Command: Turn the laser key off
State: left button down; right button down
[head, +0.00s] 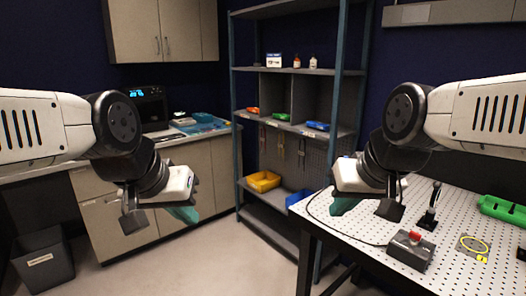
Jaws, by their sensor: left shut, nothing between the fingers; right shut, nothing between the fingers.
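A dark control box (411,249) with a red button on top sits on the perforated table at the lower right, with a black cable running from it. I cannot make out a laser key on it. A yellow ring-shaped item (474,244) lies on a small plate to its right. My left gripper (184,214), with teal fingers, is shut and empty over the floor in front of the counter. My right gripper (343,206) is shut and empty near the table's back left edge, left of and beyond the control box.
The white perforated table (455,213) also holds a black upright post (430,208) and a green part (503,211). A shelf rack (237,140) with coloured bins stands behind. A counter (200,165) and a bin (44,262) are at left. The floor between is clear.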

aim_at(415, 236)
jog(key=z, duration=1.4)
